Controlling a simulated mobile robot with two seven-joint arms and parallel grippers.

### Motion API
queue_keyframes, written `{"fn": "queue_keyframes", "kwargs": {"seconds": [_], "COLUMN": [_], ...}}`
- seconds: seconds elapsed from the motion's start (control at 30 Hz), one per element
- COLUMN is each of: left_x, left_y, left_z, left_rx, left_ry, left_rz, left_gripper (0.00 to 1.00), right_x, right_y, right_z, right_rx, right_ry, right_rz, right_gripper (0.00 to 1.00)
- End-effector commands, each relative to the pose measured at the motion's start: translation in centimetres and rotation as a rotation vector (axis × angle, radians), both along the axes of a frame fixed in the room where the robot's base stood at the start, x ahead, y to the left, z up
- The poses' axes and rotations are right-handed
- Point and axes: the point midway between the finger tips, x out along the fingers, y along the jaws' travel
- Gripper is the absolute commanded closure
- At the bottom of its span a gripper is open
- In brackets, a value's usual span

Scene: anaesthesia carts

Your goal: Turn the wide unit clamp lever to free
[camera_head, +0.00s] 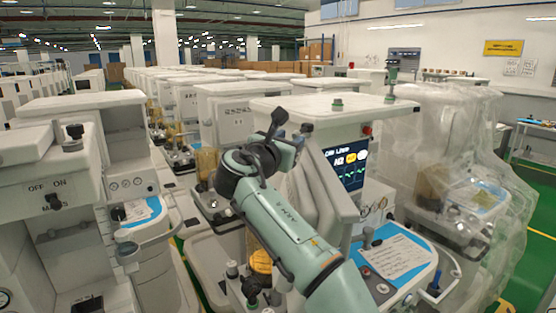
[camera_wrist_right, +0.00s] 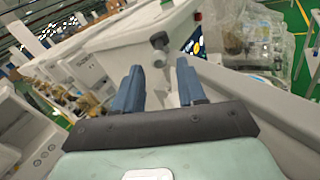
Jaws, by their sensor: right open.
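My right gripper (camera_head: 297,139) is in front of the near side of the wide white unit (camera_head: 345,106) with the monitor. In the right wrist view its two blue fingers (camera_wrist_right: 161,88) are apart with nothing between them. A small grey knob-like part (camera_wrist_right: 158,42), which may be the clamp lever, sticks out from the white unit just beyond the fingertips, apart from them. I cannot read any free or locked marking on it. My left gripper is not in the head view.
A lit monitor (camera_head: 345,165) and a blue-edged worktop (camera_head: 411,257) with a paper sheet are right of my arm. A plastic-wrapped cart (camera_head: 452,140) stands further right. Another cart with an OFF/ON knob (camera_head: 54,202) is at the left. Green floor (camera_head: 530,215) shows at the right.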

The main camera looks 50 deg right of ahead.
Motion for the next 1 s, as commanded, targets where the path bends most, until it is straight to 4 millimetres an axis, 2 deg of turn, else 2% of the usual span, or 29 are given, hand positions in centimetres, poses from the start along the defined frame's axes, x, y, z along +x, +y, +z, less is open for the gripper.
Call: {"fn": "queue_keyframes", "kwargs": {"seconds": [0.03, 0.1, 0.3, 0.43, 0.7, 0.77, 0.8, 0.83, 1.0], "left_x": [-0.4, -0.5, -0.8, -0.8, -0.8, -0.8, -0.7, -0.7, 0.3], "left_y": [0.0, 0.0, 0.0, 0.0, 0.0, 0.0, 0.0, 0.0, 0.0], "left_z": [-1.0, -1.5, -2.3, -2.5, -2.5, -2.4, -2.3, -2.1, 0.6], "left_rx": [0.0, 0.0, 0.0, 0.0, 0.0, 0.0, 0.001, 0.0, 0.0], "left_ry": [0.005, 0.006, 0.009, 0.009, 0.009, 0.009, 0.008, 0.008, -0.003], "left_rz": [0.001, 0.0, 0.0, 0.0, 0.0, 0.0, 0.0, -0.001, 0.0], "left_gripper": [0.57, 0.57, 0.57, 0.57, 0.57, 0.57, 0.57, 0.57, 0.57], "right_x": [-0.2, -0.4, -1.0, -1.2, -1.3, -1.2, -1.1, -0.9, 1.6], "right_y": [1.2, 2.6, 5.4, 6.2, 6.3, 6.3, 6.4, 6.5, 7.5], "right_z": [-0.5, -0.3, -0.1, 0.0, 0.1, 0.1, 0.2, 0.3, 0.9], "right_rx": [0.002, 0.001, 0.001, 0.0, -0.001, -0.001, -0.003, -0.004, -0.039], "right_ry": [-0.004, -0.002, -0.001, 0.0, 0.0, -0.002, -0.008, -0.016, -0.156], "right_rz": [0.006, 0.006, 0.001, 0.0, -0.001, -0.003, -0.011, -0.021, -0.17], "right_gripper": [0.6, 0.6, 0.6, 0.6, 0.6, 0.79, 0.92, 1.0, 1.0]}}
